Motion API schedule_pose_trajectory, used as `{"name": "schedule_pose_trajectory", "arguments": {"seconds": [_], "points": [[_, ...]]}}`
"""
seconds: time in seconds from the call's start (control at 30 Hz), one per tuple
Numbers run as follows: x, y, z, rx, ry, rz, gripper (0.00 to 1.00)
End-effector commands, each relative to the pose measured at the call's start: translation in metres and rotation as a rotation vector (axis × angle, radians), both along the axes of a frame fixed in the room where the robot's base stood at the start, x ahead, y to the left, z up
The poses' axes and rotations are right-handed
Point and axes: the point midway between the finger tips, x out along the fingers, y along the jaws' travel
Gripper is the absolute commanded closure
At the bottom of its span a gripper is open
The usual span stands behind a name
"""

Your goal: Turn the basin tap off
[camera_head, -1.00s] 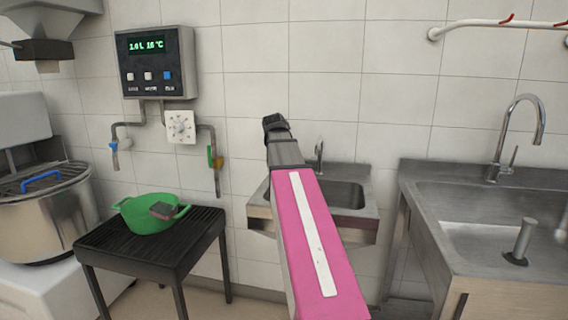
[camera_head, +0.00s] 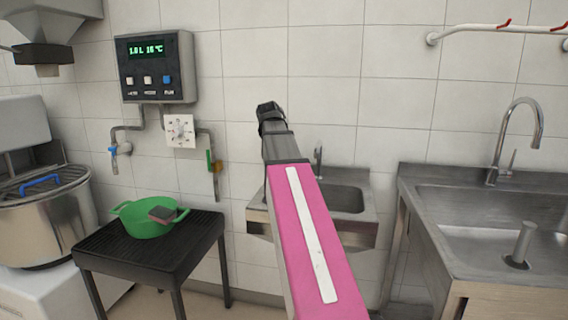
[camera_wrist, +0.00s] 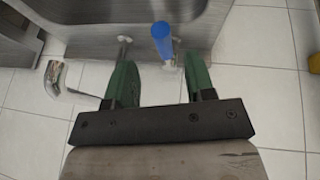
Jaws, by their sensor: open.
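A small steel basin (camera_head: 345,197) is on the tiled wall at the middle of the head view, partly hidden behind my pink arm. A small basin tap (camera_head: 318,160) stands at its back left. I cannot tell from its look whether water runs. In the wrist view, my gripper (camera_wrist: 158,60) is open, its two green fingers apart with nothing between them. A blue cylinder (camera_wrist: 162,40) on a metal fitting shows beyond the fingertips, in front of steel surfaces. My fingers cannot be made out in the head view.
A larger steel sink (camera_head: 425,205) with a tall curved tap (camera_head: 515,130) stands at right. At left, a dark stand (camera_head: 95,245) bears a green bowl (camera_head: 147,228). A control box (camera_head: 155,67) hangs above, with pipes and a valve. A large pot (camera_head: 40,235) stands far left.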

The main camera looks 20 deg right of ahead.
Motion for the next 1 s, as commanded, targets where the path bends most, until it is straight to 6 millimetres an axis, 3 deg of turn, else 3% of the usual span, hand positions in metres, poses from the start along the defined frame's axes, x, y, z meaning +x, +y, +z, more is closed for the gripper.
{"name": "schedule_pose_trajectory", "arguments": {"seconds": [0.3,0.7,0.73,0.87,1.0], "points": [[-0.009,0.014,0.036,0.000,0.000,0.001,0.51],[-0.011,0.016,0.041,0.000,0.001,0.001,0.51],[-0.011,0.016,0.041,0.000,0.001,0.001,0.47],[-0.011,0.016,0.041,0.000,0.001,0.001,0.05],[-0.011,0.016,0.041,0.003,0.000,-0.003,0.01]]}}
